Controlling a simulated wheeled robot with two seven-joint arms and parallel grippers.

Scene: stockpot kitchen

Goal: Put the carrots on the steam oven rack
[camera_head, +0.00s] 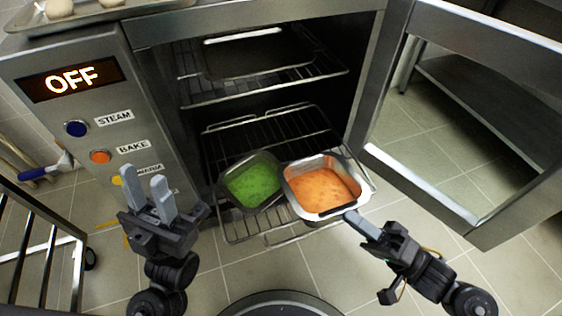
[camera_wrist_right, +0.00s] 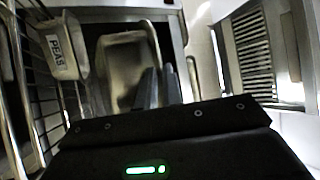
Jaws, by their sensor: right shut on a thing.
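The carrots, an orange mass, fill a steel pan (camera_head: 322,187) at the front right of the lower oven rack (camera_head: 270,124). The rack is pulled partly out of the open oven. My right gripper (camera_head: 352,216) is shut on the pan's near rim. I cannot tell whether the pan rests on the rack or is just above it. The right wrist view shows the outside of a steel pan (camera_wrist_right: 125,65) beyond the fingers. My left gripper (camera_head: 146,182) is open and empty, in front of the oven's control panel.
A pan of green peas (camera_head: 252,184) sits on the rack, close left of the carrots; its PEAS label shows in the wrist view (camera_wrist_right: 62,50). A dark tray (camera_head: 258,54) is on the upper rack. The oven door (camera_head: 470,120) stands open at right. The panel display (camera_head: 70,78) reads OFF.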

